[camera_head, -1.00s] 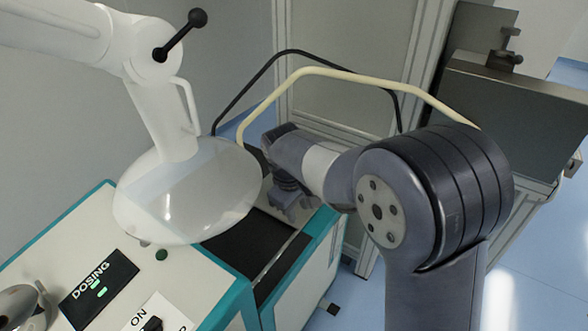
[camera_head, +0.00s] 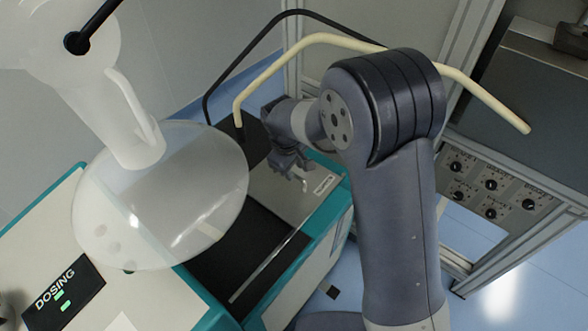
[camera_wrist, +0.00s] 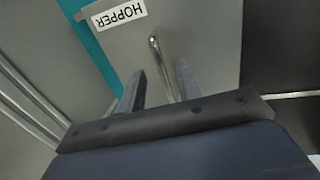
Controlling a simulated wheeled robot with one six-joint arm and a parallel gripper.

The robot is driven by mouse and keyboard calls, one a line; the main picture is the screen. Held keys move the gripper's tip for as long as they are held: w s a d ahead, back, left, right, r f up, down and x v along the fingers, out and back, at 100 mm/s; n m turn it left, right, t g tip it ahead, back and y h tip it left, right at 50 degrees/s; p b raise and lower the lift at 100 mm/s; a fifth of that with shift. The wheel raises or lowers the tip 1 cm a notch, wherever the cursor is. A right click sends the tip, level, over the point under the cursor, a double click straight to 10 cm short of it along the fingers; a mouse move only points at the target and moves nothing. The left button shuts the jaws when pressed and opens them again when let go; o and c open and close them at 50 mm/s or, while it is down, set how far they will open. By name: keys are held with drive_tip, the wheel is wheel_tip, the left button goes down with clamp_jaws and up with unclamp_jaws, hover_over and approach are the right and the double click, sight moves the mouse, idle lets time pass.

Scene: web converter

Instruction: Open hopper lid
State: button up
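The hopper lid is a grey panel (camera_head: 268,192) on top of the teal-edged machine, with a white HOPPER label (camera_head: 325,185). In the wrist view the lid (camera_wrist: 205,40) fills the upper middle, with its label (camera_wrist: 118,17) at upper left. A slim metal handle (camera_wrist: 158,52) on the lid lies ahead of my gripper, roughly between its fingers in that picture. My gripper (camera_head: 294,172) hangs over the lid near the handle. Its two fingers (camera_wrist: 158,82) are apart with nothing between them. I cannot tell whether a finger touches the handle. The lid appears flat and closed.
A white jointed arm with a clear dome (camera_head: 165,195) stands left of my gripper. A cream pipe (camera_head: 330,40) and a black pipe (camera_head: 235,65) arch behind it. A dark recessed strip (camera_head: 240,248) adjoins the lid. A cabinet with knobs (camera_head: 490,185) stands at right.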

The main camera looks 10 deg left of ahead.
drive_tip(key=shift+w+d+f, duration=0.1)
drive_tip(key=shift+w+f, duration=0.05)
drive_tip(key=shift+f, duration=0.65)
drive_tip(key=shift+c, duration=0.3)
clamp_jaws()
